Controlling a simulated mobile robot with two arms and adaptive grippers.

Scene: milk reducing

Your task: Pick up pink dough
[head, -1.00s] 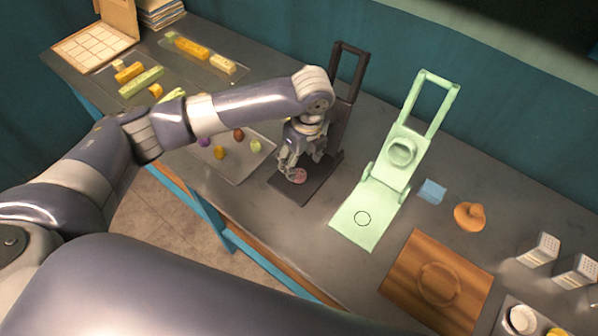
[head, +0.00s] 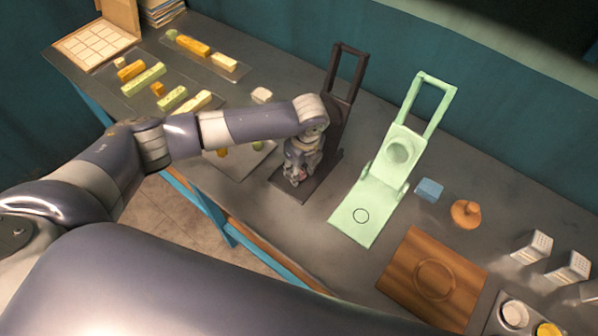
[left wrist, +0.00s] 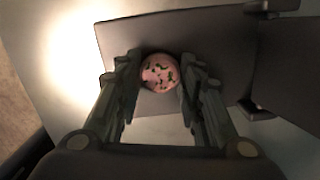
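The pink dough (head: 296,179) is a small round lump on the flat base plate of the dark press (head: 291,190), partly hidden by my gripper in the head view. In the left wrist view the dough (left wrist: 159,72) shows as a pink disc with dark green specks. My left gripper (head: 297,176) points down over the plate. In the left wrist view its two fingers (left wrist: 160,75) stand on either side of the dough, very close to its edges; firm contact is not visible. My right gripper is out of view.
A light green press (head: 361,214) stands right of the dark one, with a blue block (head: 429,189) and an orange knobbed piece (head: 466,213) beyond. A wooden board (head: 412,291) lies at the front right. A tray (head: 243,166) with small pieces is on the left, partly behind my arm.

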